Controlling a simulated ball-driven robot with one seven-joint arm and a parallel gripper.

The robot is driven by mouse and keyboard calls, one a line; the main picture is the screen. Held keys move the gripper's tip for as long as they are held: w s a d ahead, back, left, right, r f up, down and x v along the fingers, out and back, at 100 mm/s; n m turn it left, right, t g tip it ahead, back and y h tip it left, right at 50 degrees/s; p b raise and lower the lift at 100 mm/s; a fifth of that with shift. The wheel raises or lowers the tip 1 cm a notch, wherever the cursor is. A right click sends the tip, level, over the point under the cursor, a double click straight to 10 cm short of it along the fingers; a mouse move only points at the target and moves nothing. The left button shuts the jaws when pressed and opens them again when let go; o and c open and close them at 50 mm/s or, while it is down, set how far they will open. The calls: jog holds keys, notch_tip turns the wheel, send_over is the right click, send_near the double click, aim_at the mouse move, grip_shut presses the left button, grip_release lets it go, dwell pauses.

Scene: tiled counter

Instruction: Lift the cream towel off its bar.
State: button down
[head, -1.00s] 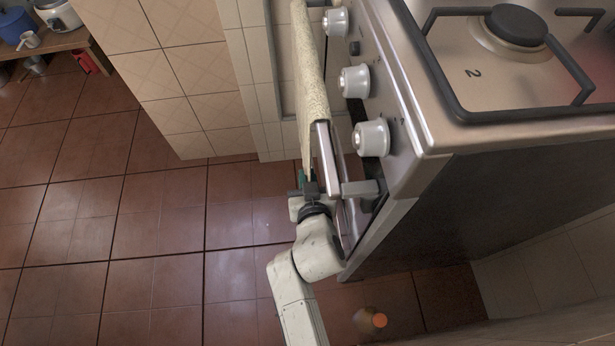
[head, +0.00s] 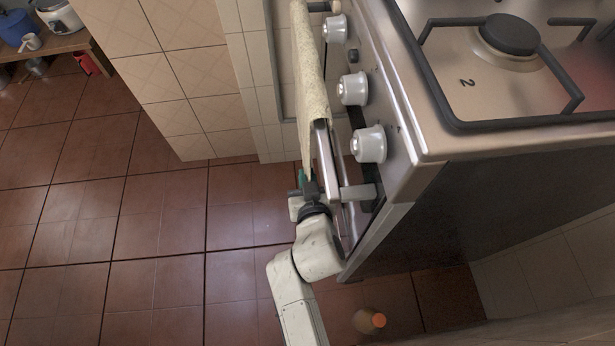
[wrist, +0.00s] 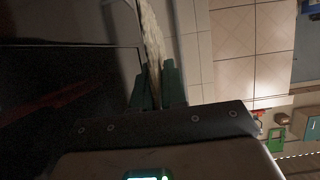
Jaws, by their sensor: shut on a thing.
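The cream towel (head: 309,80) hangs over the metal bar (head: 328,170) on the front of the stove. The near end of the bar shows bare beyond the towel. My gripper (head: 308,182) is below the towel's near lower part, beside the bar. In the wrist view, my gripper (wrist: 158,85) has its two green fingers on either side of the towel's hanging edge (wrist: 151,42), shut on it. In the head view the fingertips are mostly hidden by the wrist.
The stove (head: 430,150) with white knobs (head: 369,144) stands close to the right of the bar. Open tiled floor (head: 150,220) lies to the left.

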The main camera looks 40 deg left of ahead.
notch_tip(320, 180, up, 3)
jog(key=p, duration=0.2)
jog(key=shift+r+p, duration=0.2)
jog(key=shift+p, duration=0.1)
dwell(0.9)
jog(key=s+a+b, duration=0.9)
jog(key=s, duration=0.1)
jog(key=shift+s, duration=0.35)
dwell(0.8)
jog(key=shift+a, duration=0.1)
